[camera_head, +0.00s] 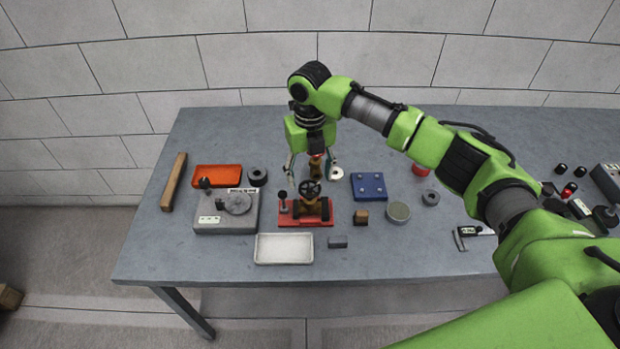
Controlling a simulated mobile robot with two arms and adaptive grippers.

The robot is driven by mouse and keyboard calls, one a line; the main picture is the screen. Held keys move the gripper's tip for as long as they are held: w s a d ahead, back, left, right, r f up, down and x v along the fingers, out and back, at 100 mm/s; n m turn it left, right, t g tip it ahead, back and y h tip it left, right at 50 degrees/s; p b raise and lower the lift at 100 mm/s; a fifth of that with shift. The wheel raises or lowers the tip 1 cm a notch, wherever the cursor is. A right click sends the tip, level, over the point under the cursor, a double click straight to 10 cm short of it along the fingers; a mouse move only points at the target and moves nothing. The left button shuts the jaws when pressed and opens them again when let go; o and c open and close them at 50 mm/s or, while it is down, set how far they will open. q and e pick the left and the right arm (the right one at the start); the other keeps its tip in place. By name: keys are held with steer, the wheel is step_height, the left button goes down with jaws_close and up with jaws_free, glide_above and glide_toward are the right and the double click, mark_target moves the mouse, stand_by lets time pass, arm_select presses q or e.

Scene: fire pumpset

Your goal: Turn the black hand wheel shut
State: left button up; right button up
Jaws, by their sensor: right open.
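The black hand wheel (310,190) sits on top of a brass-coloured valve body on a red base plate (318,219), near the middle of the table. A small black-knobbed lever (282,197) stands on the same plate, left of the wheel. My right gripper (311,174) is open and points down, its two fingers spread. In the picture it is just above and behind the wheel; I cannot tell whether it touches anything. A small red part shows between its fingers. My left gripper is not in view.
A grey device with a round dial (226,212) and an orange tray (217,176) stand left of the wheel. A white tray (284,248) lies in front. A blue block (369,187) is to the right. Bare table (180,262) shows at the front left.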

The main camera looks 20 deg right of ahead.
mark_target(310, 183)
steer(key=shift+f, duration=1.55)
steer(key=shift+c, duration=0.5)
steer(key=c, duration=1)
steer(key=shift+c, duration=0.2)
steer(key=shift+r+p, duration=0.1)
steer(key=shift+p, duration=0.3)
